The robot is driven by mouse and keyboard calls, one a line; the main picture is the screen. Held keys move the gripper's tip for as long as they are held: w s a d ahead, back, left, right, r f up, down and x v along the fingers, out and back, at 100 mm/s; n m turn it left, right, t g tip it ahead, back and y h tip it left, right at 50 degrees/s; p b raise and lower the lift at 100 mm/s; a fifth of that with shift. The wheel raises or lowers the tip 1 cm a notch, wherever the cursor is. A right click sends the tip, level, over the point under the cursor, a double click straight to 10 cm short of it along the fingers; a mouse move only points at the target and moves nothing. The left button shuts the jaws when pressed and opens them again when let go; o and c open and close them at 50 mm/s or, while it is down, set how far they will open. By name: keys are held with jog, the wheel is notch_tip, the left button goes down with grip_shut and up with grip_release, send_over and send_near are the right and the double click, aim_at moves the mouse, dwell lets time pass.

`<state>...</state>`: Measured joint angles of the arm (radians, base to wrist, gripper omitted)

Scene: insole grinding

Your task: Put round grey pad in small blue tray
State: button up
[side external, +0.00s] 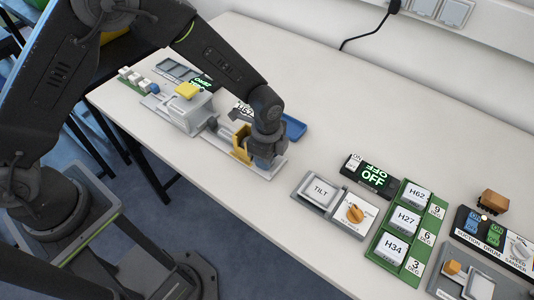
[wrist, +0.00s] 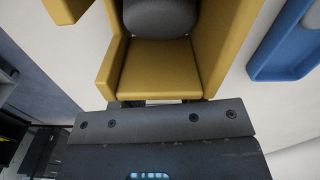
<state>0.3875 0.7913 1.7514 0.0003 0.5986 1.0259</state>
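A rounded grey piece (wrist: 160,16), which looks like the round grey pad, shows at the top of the wrist view between yellow walls. Its upper part is cut off by the frame. The yellow holder (wrist: 158,70) has a flat floor and a wall on each side; it also shows in the side view (side external: 240,143). The small blue tray (wrist: 290,42) is at the right of the wrist view and behind my gripper in the side view (side external: 294,127). My gripper (side external: 264,158) is low at the yellow holder. Its fingertips are not clear, and I cannot tell whether it grips the pad.
A grey fixture with a yellow block (side external: 187,91) stands left of my gripper. To the right are the TILT panel (side external: 320,190), an OFF display (side external: 372,175), a green label board (side external: 404,222) and sander controls (side external: 500,243). The bench behind the blue tray is clear.

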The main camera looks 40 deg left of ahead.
jog(key=o, duration=0.4)
notch_tip(320, 180, up, 14)
dwell(0.6)
jog(key=s+a+r+n+t, duration=0.4)
jog(key=s+a+r+n, duration=0.7)
jog(key=s+a+r, duration=0.2)
notch_tip(320, 180, up, 2)
jog(key=shift+a, duration=0.3)
jog(key=s+a+n, duration=0.1)
jog(key=s, duration=0.1)
jog(key=s+a+n+t, duration=0.1)
jog(key=s+n, duration=0.1)
jog(key=s+a+n, duration=0.1)
jog(key=s, duration=0.1)
jog(key=shift+n+t, duration=0.3)
jog(key=shift+n, duration=0.1)
jog(key=shift+o, duration=0.9)
jog(key=shift+s+f, duration=0.1)
jog(key=shift+s, duration=0.2)
